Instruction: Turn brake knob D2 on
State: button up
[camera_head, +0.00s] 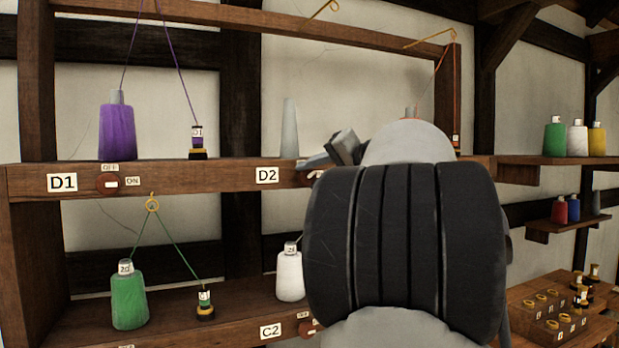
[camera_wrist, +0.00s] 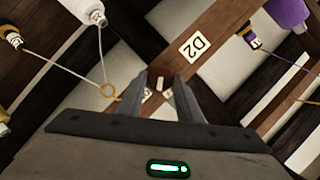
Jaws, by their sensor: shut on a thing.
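Brake knob D2 (camera_head: 313,178) is on the front edge of the upper shelf, just right of the white D2 label (camera_head: 266,175). In the head view only a sliver of the knob shows, beside my gripper (camera_head: 322,161); my arm hides the rest. In the wrist view my gripper (camera_wrist: 161,90) has its two fingers closed around the knob, with a small white mark (camera_wrist: 159,83) between them. Which way the knob points I cannot tell. The D2 label (camera_wrist: 195,46) also shows there.
Knob D1 (camera_head: 106,184) is at the left, its white mark towards ON. Above it stand a purple cone (camera_head: 117,132) and a bobbin (camera_head: 197,142), joined by thread. A bare grey cone (camera_head: 290,130) stands above D2. A white cone (camera_head: 290,276) is on the lower shelf.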

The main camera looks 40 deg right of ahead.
jog(key=shift+d+f+m+t+y+b, duration=0.15)
jog(key=shift+m+t+y+b, duration=0.4)
jog(key=shift+m, duration=0.95)
jog(key=shift+f+m+t+y+b, duration=0.15)
jog(key=shift+m+t+b, duration=0.65)
jog(key=shift+m, duration=0.7)
jog(key=o, duration=1)
jog(key=shift+o, duration=0.2)
jog(key=s+d+b, duration=0.1)
jog(key=s+d, duration=0.1)
jog(key=s, duration=1.5)
jog(key=shift+d+b, duration=0.3)
jog(key=shift+b, duration=0.05)
jog(key=shift+f, duration=0.1)
